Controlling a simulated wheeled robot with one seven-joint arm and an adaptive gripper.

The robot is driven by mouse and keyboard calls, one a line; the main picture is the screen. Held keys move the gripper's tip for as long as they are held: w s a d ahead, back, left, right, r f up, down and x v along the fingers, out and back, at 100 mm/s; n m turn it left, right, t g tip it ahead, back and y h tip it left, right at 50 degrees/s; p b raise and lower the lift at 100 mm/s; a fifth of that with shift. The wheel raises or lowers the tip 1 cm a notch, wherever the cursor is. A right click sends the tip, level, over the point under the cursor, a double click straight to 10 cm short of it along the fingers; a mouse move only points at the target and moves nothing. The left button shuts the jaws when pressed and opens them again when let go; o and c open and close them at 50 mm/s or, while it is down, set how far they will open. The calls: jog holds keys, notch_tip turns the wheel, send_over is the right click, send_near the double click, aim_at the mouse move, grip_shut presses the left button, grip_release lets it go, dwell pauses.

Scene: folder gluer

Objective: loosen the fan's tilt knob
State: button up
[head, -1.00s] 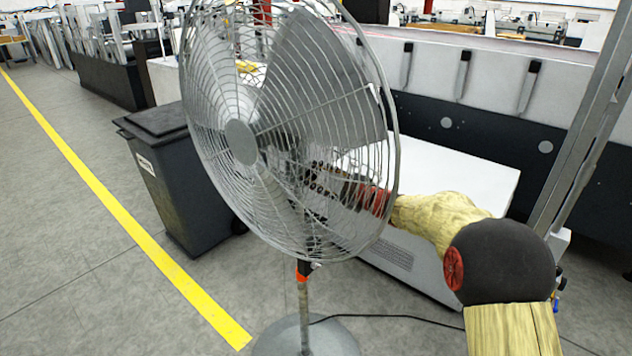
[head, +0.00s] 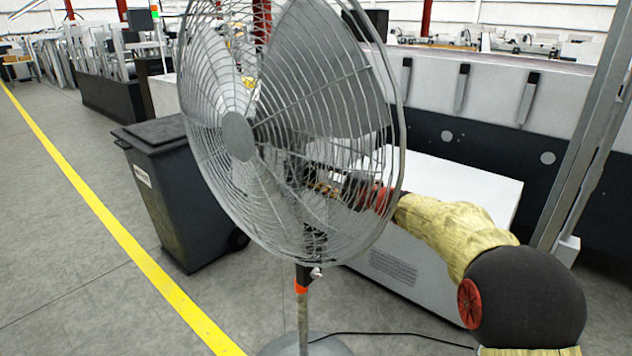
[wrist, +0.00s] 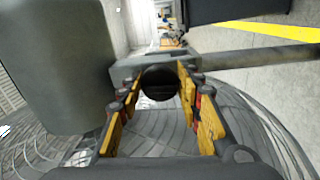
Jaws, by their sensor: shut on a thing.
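The pedestal fan (head: 238,136) stands upright on a round grey base, its wire cage facing the head camera. My arm reaches in from the right behind the cage, and my gripper (head: 322,184) shows only through the wires. In the wrist view, the round black tilt knob (wrist: 159,84) lies between the two yellow-padded fingers of my gripper (wrist: 158,98). The fingers are shut on the knob at its sides. A grey bar of the fan's mount runs behind it. Any gap in the fan's tilt joint is too small to tell.
A dark wheeled bin (head: 180,190) stands behind the fan on the left. A white machine cabinet (head: 455,185) is behind my arm. A black cable (head: 400,336) trails from the fan base. A yellow floor line (head: 110,220) runs along open floor at left.

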jog(key=shift+f+n, duration=0.15)
jog(key=shift+n, duration=0.25)
jog(key=o, duration=1.2)
jog(key=shift+c, duration=0.2)
jog(key=v, duration=1.2)
